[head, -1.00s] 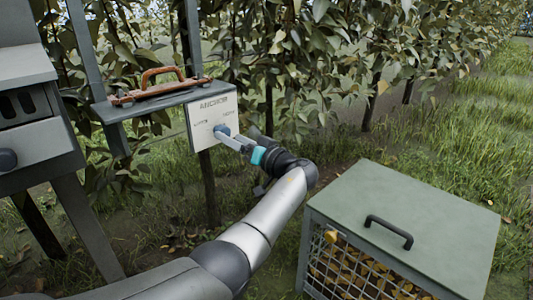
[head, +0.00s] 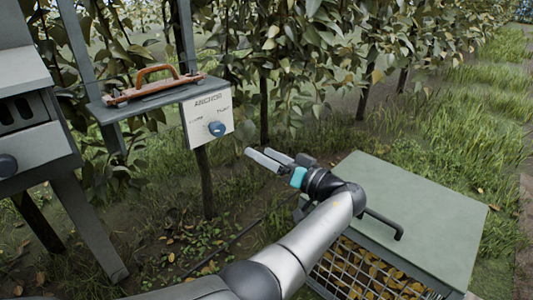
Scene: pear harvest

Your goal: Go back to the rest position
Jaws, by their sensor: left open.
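My left gripper (head: 266,158) is in the middle of the head view, open and empty. Its two fingers point left toward the white anchor panel (head: 208,112). The panel carries a blue knob (head: 217,129), and the fingers are clear to the right of it. My left arm comes up from the bottom and passes in front of the green crate's left part. My right gripper is not in view.
A green-topped crate (head: 420,200) with a black handle (head: 385,224) and mesh front stands at the right, close to my arm. A shelf (head: 110,112) holds a brown-handled tool (head: 155,88). A grey cabinet (head: 35,145) stands at left. Leafy trees line the back.

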